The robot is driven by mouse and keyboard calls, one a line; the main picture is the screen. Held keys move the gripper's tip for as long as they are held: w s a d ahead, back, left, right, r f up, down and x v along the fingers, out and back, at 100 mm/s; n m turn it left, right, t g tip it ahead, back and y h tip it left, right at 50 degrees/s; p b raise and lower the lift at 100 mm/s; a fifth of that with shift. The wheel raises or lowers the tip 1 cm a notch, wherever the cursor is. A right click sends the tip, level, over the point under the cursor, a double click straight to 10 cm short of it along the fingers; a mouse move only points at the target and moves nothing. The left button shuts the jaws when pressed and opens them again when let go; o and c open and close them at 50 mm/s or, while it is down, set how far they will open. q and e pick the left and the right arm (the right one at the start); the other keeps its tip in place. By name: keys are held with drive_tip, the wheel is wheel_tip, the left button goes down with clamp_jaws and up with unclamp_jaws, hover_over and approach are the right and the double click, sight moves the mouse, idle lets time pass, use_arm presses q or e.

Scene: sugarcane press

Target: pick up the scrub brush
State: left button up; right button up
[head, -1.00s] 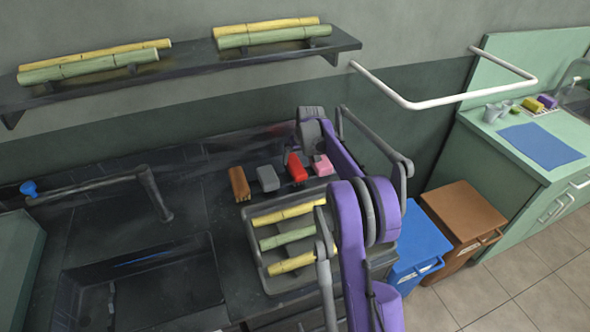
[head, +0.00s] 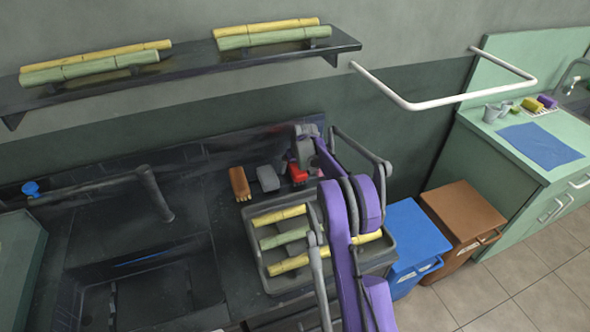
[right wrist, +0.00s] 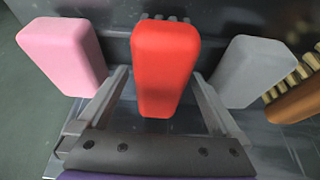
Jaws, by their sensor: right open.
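A red block-shaped brush (head: 298,175) stands on the dark counter; in the right wrist view its red body (right wrist: 165,65) is large and central, with grey bristles at its far edge. A brown brush with pale bristles (head: 239,184) stands at the left of the row; part of it shows in the right wrist view (right wrist: 300,100). My right gripper (right wrist: 161,88) is open, one finger on each side of the red brush; contact cannot be told. In the head view the right gripper (head: 303,150) partly covers the row's right end. My left gripper is not in view.
A grey block (head: 267,178) and a pink block (right wrist: 62,52) flank the red brush closely. A grey tray (head: 262,262) of cane pieces lies in front. A sink (head: 75,290) and tap are at left. A shelf (head: 190,60) with cane hangs above.

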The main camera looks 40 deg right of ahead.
drive_tip(key=shift+f, duration=0.25)
idle(0.4)
drive_tip(key=c, duration=1.6)
